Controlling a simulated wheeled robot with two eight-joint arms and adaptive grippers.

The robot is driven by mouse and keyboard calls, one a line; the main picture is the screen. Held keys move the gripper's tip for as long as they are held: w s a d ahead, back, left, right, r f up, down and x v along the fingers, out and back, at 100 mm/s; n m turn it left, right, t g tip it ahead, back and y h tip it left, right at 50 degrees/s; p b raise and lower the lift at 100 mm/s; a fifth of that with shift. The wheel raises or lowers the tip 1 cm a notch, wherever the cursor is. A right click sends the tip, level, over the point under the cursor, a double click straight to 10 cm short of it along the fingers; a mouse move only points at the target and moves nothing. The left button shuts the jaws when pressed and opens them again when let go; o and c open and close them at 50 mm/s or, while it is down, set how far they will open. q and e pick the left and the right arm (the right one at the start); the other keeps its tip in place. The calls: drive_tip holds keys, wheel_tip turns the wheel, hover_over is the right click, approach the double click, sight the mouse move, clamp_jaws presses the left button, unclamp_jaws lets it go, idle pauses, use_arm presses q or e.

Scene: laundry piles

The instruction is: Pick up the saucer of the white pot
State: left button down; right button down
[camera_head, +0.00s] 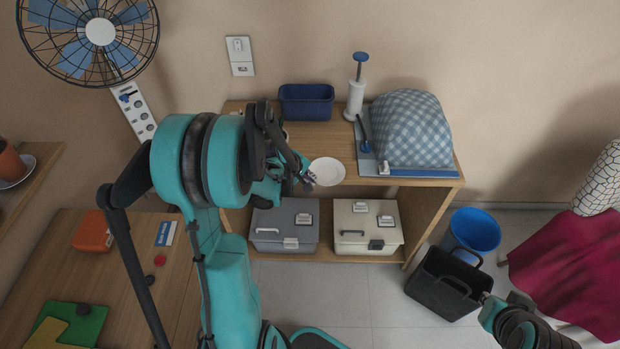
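A round white saucer (327,171) shows at the front of the wooden shelf unit's top, empty. I cannot tell whether it rests on the top or is just above it. My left gripper (309,182) is at the saucer's left rim, its fingertips touching or very close to it. The fingers are small and partly hidden by my arm, so their grip is unclear. I cannot make out a white pot; my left arm hides part of the shelf top. My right gripper (489,304) is at the lower right by the black basket, its fingers unclear.
The wooden shelf unit (435,182) also bears a blue bin (306,102), a white pump bottle (355,98) and a checked cloth-covered dome (408,130). Two toolboxes sit below. A black basket (437,287) and blue bucket (474,231) stand on the floor.

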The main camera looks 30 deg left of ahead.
use_arm(q)
drive_tip(key=c, duration=1.6)
unclamp_jaws()
drive_tip(key=shift+f, duration=0.1)
drive_tip(key=shift+c, duration=0.2)
drive_tip(key=v, duration=1.2)
drive_tip(key=shift+o, duration=0.2)
